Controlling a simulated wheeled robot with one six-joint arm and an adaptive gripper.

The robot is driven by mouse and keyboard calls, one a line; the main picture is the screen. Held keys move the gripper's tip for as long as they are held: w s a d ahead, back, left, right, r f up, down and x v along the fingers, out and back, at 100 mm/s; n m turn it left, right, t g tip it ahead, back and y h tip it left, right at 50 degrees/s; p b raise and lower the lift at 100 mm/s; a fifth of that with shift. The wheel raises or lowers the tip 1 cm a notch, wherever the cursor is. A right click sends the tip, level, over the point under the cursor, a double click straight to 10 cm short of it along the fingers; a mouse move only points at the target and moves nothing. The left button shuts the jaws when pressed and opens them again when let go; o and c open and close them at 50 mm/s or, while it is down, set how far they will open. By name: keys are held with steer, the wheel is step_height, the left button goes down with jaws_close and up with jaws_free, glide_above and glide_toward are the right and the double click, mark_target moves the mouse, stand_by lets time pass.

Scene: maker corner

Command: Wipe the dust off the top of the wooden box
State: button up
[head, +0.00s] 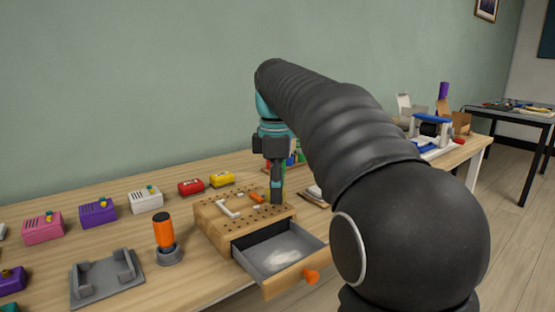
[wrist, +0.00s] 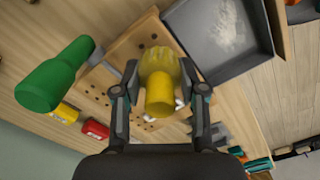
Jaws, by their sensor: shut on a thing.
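The wooden box (head: 215,222) stands on the bench, its top full of small holes. It also shows below the jaws in the wrist view (wrist: 103,68). Its front drawer (head: 285,262) is pulled out, with a pale dusty patch (head: 286,260) on its grey floor. I cannot make out dust on the box top. My gripper (head: 277,195) points down over the back right part of the top. In the wrist view it is shut on a yellow handle-like piece (wrist: 159,85) with paler streaks at its far end. I cannot tell whether this piece touches the box.
A white L-shaped piece (head: 229,208) lies on the box top. A green-handled thing (wrist: 50,80) is left of the jaws. An orange-handled tool (head: 163,232) and a grey holder (head: 106,279) stand left of the box. Several coloured small boxes line the bench.

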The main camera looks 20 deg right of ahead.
steer(key=shift+r, duration=2.9)
